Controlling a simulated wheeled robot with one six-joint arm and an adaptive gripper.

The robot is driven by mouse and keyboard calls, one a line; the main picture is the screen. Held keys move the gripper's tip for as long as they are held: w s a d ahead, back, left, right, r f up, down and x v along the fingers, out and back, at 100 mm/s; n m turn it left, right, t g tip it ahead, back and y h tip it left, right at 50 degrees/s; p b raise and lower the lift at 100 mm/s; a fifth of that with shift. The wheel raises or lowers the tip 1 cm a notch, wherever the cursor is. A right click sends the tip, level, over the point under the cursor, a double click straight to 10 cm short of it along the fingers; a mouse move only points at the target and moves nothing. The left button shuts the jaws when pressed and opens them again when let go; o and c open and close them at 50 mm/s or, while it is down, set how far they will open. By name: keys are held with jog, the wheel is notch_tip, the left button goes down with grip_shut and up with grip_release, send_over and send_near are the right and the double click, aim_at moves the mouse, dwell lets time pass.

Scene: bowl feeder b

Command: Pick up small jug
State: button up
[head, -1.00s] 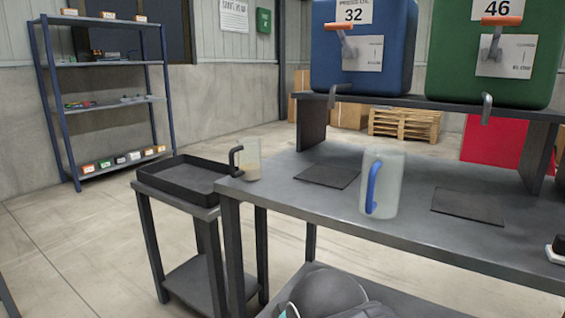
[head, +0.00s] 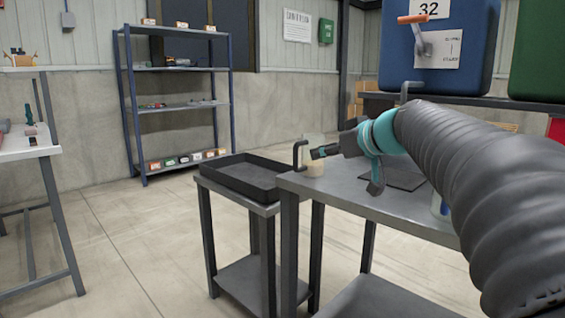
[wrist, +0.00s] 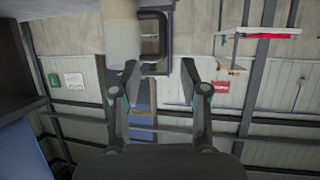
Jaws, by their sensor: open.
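The small jug (head: 312,169) is clear with something tan in its lower part and a dark handle (head: 299,154) on its left. It stands upright at the left end of the grey bench. My gripper (head: 318,153) reaches in from the right and overlaps the jug's upper part. In the wrist view my gripper (wrist: 160,72) is open with nothing between its fingers. The jug's pale body (wrist: 121,35) shows just beyond the left fingertip, and the dark handle (wrist: 168,40) lies ahead of the gap. I cannot tell whether a finger touches the jug.
A black tray (head: 238,184) on a low stand adjoins the bench (head: 345,192) on the left. A larger jug with a blue handle (head: 440,208) is mostly hidden behind my arm. A blue tank (head: 440,65) and a green tank (head: 540,60) stand above the bench.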

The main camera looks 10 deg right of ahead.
aim_at(297, 160)
jog(key=p+x, duration=0.1)
jog(key=x, duration=1.1)
jog(key=shift+w+a+f, duration=0.1)
jog(key=shift+a+f, duration=0.1)
jog(key=shift+a, duration=0.05)
grip_shut()
